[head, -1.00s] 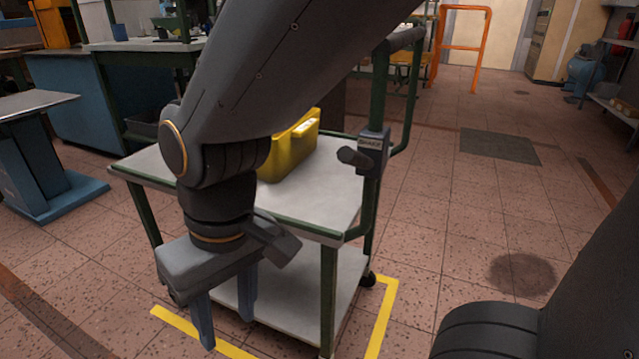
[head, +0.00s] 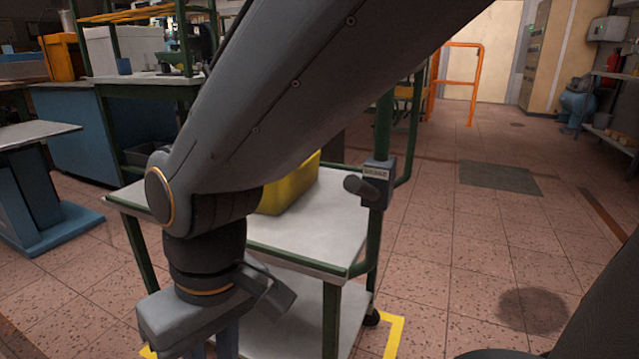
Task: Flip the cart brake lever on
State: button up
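The cart (head: 312,232) has a grey top shelf, a lower shelf and green posts, and stands in front of me. The brake lever (head: 358,187) is a dark stub with a round end. It sticks out to the left from a grey brake box (head: 378,183) on the cart's right post, roughly level. My gripper (head: 212,348) points down at the lower left, in front of the cart and well apart from the lever. Its fingers are cut off by the bottom edge, so their tips are hidden.
A yellow bin (head: 292,190) sits on the cart's top shelf, partly behind my arm. Yellow floor tape (head: 394,336) shows by the cart's wheel. A blue-based table (head: 40,190) stands at left. The tiled floor to the right is open.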

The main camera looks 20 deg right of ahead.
grip_shut()
dwell(0.7)
jog(key=shift+a, duration=0.1)
